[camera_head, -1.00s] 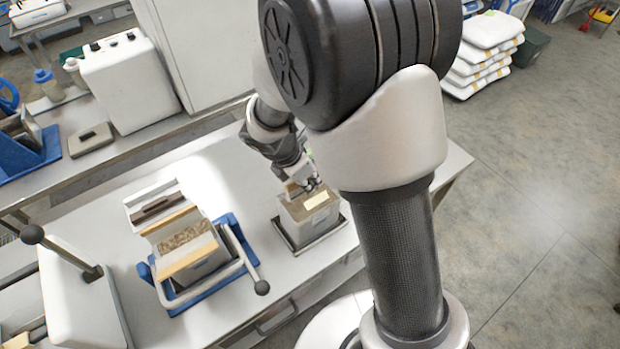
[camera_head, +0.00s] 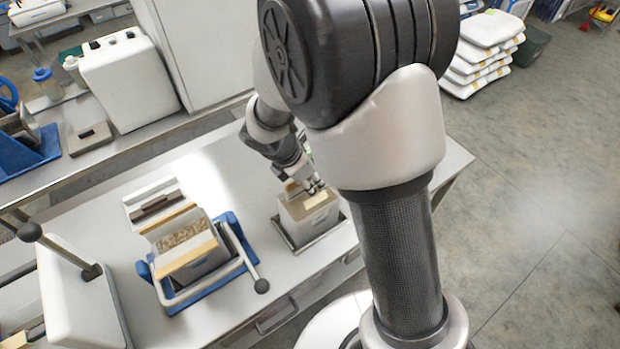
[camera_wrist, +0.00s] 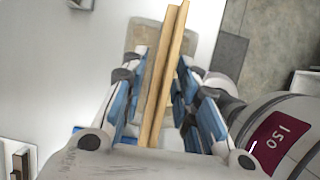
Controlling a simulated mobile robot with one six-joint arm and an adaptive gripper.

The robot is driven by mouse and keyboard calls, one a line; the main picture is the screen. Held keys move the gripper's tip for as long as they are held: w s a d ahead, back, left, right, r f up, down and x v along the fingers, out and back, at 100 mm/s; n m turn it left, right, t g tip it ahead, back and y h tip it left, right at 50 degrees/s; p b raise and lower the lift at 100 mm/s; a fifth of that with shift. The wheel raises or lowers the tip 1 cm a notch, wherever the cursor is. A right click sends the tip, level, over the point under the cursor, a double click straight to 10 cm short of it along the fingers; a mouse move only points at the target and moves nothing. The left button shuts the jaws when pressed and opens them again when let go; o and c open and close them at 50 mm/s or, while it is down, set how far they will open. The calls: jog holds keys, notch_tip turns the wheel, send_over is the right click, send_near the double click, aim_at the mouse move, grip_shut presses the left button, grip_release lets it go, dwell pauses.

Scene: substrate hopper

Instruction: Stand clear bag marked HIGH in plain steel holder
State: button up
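A box-shaped bag (camera_head: 305,214) with a tan top and a pale label stands upright in the steel holder (camera_head: 336,232) on the table's right part. I cannot read the label. My gripper (camera_head: 311,187) is low over the bag's top. In the wrist view, my blue-padded fingers (camera_wrist: 164,64) stand on both sides of two long tan strips (camera_wrist: 166,70). The fingertips are very near the strips, but I cannot tell whether they press on them. A tan surface shows beyond the fingertips.
A blue frame with a lever (camera_head: 232,232) stands left of the holder and carries a bin with speckled substrate (camera_head: 184,240). A white box with a black-knobbed handle (camera_head: 75,300) is at the front left. Bare table (camera_head: 225,165) lies behind the blue frame.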

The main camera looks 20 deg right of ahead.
jog(key=shift+o, duration=0.2)
jog(key=shift+s+f, duration=0.1)
jog(key=v, duration=1.2)
jog(key=s+d+r+m+t+y+b, duration=0.1)
jog(key=s+d+m+y+b, duration=0.1)
jog(key=s+m, duration=0.7)
jog(key=s+d+r+m+t+y+b, duration=0.2)
jog(key=s+m+b, duration=0.2)
jog(key=s+m, duration=0.6)
jog(key=shift+r+m, duration=0.2)
jog(key=shift+m, duration=1.1)
jog(key=shift+s+d, duration=0.15)
